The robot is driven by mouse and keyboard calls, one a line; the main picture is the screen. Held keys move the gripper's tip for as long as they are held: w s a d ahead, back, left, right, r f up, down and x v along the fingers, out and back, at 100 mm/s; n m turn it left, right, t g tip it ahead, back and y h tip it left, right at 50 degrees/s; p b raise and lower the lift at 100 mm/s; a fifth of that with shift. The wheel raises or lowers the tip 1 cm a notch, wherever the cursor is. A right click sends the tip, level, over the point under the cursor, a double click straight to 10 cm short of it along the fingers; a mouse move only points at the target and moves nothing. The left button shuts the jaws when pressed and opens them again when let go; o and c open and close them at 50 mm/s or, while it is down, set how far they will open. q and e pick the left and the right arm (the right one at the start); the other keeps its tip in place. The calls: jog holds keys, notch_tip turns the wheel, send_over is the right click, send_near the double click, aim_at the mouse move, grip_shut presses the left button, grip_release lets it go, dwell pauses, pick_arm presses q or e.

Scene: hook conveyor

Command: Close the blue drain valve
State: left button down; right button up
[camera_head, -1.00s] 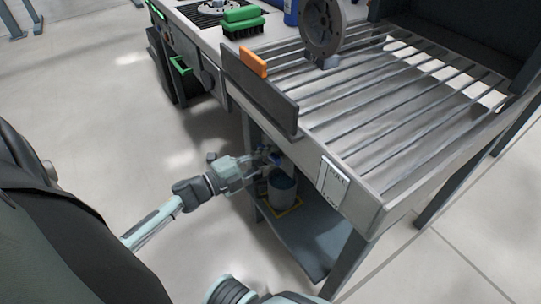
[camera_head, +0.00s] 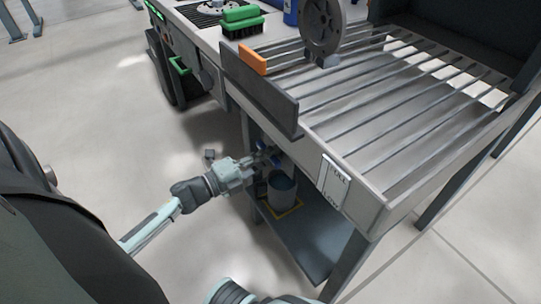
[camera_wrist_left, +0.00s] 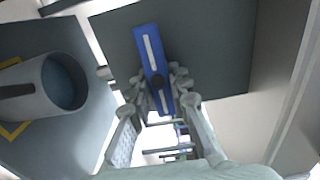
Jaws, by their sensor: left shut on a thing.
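The blue drain valve handle (camera_wrist_left: 149,48) is a flat blue bar with a pale stripe and a dark round pivot, in front of a dark panel in the left wrist view. It stands nearly lengthwise in that picture, its top tilted left. My left gripper (camera_wrist_left: 160,90) is shut on the handle's lower half, a finger on each side. In the head view, my left gripper (camera_head: 262,162) reaches under the table's near edge. The handle (camera_head: 276,159) is small and partly hidden there. My right gripper is out of view.
A grey bucket (camera_head: 281,193) stands on the lower shelf (camera_head: 312,240), inside a yellow outline, close to my left gripper. Above is the slatted table (camera_head: 375,205). An orange block (camera_head: 253,60) and a green brush (camera_head: 242,22) are on top.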

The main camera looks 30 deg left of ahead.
pick_arm(q)
jog(key=c, duration=1.4)
grip_release()
jog(key=v, duration=1.2)
